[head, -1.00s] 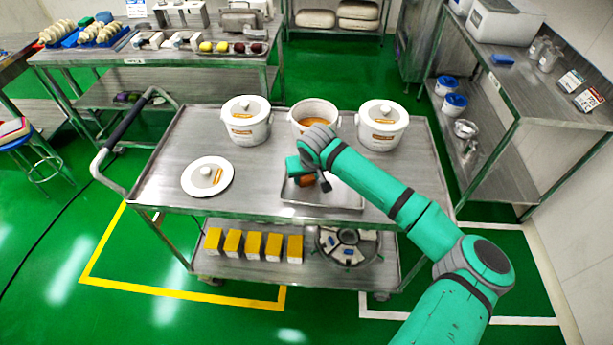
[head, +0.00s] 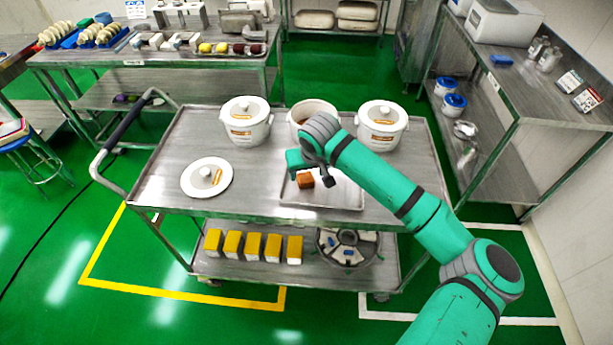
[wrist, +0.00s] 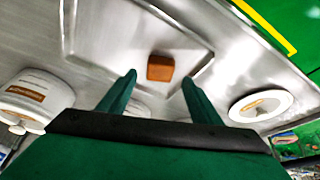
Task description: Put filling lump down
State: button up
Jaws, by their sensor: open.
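The filling lump (head: 304,180) is a small brown-orange block lying on the metal tray (head: 345,198), near the tray's left side. It also shows in the wrist view (wrist: 160,68), beyond and between my fingertips. My gripper (wrist: 158,82) is open and empty, its two green fingers apart from the lump. In the head view my gripper (head: 303,166) is above the lump, at the tray's left part; its fingers are mostly hidden there.
The tray is on a steel cart (head: 160,165). An open white pot (head: 300,112) stands behind the tray, partly behind my arm, between two lidded pots (head: 245,122) (head: 383,128). A loose white lid (head: 207,177) lies at left. Yellow boxes (head: 253,246) stand on the lower shelf.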

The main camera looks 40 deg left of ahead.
jog(key=v, duration=0.6)
jog(key=shift+d+r, duration=0.2)
jog(key=shift+r, duration=0.15)
